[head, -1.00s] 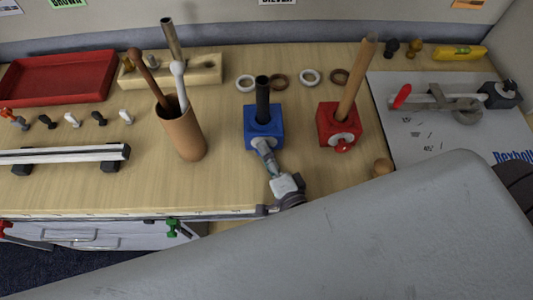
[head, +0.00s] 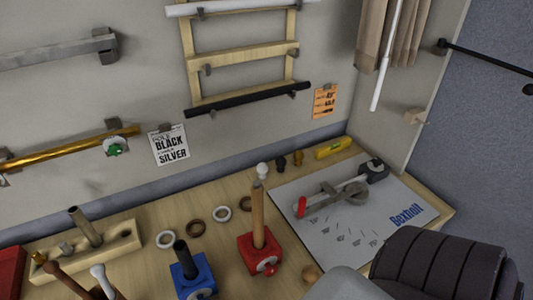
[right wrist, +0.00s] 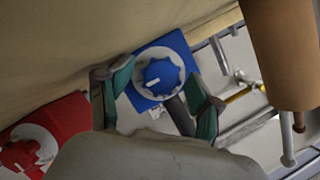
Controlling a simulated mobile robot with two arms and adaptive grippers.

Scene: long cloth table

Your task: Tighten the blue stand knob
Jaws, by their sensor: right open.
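The blue stand (head: 186,276) stands on the table near the bottom of the head view, holding a short dark pole (head: 181,251). In the right wrist view the blue stand knob (right wrist: 161,76) sits on a white dial on the blue block (right wrist: 143,100); a white mark shows on the knob. My right gripper (right wrist: 160,90) is open, its teal-padded fingers spread to either side of the knob. I cannot tell whether either finger touches it. My right gripper is out of the head view, where my grey arm shows at the bottom. My left gripper is in neither view.
The red stand (head: 258,256) with a wooden pole is beside the blue one and also shows in the right wrist view (right wrist: 75,115). A brown cup (right wrist: 283,55) is on the other side. Rings (head: 222,213) lie behind the stands; a grey mat (head: 300,238) is to the right.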

